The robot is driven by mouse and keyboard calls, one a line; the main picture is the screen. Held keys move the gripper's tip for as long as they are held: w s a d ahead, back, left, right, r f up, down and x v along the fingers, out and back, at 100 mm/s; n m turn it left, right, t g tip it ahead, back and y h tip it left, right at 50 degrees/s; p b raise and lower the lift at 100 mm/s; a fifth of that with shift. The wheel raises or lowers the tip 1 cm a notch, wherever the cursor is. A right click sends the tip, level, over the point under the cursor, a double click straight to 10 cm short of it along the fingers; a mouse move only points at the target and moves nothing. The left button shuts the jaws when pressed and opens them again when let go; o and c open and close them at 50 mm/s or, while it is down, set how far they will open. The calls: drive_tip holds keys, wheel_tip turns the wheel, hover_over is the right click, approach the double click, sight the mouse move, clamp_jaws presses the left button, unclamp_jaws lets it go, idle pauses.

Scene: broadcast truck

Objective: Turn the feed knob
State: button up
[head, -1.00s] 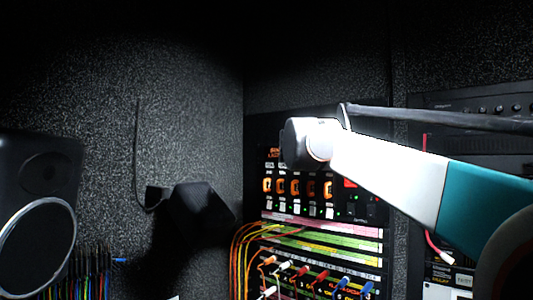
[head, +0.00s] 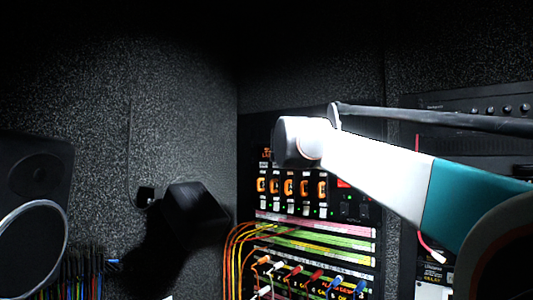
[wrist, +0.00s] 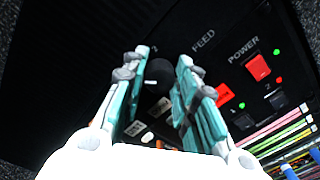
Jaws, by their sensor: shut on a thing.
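In the wrist view, a dark round knob (wrist: 159,72) with a pale mark sits between the teal fingertips of my gripper (wrist: 160,78). The word FEED is printed on the black panel (wrist: 60,85) to its upper right, so I take it as the feed knob. My gripper is shut on it, with one finger on either side. The fingers hide part of the panel and a label left of FEED. In the head view, my white wrist covers the knob and fingertips against the upper part of the rack (head: 255,128).
Orange-lit switches (head: 290,187) and a patch bay (head: 315,245) with coloured cables lie below my wrist in the head view. A speaker (head: 35,170) stands far left.

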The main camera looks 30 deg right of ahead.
idle(0.4)
drive_tip(key=o, duration=1)
drive_tip(key=shift+o, duration=0.2)
drive_tip(key=v, duration=1.2)
drive_tip(key=shift+s+f, duration=0.1)
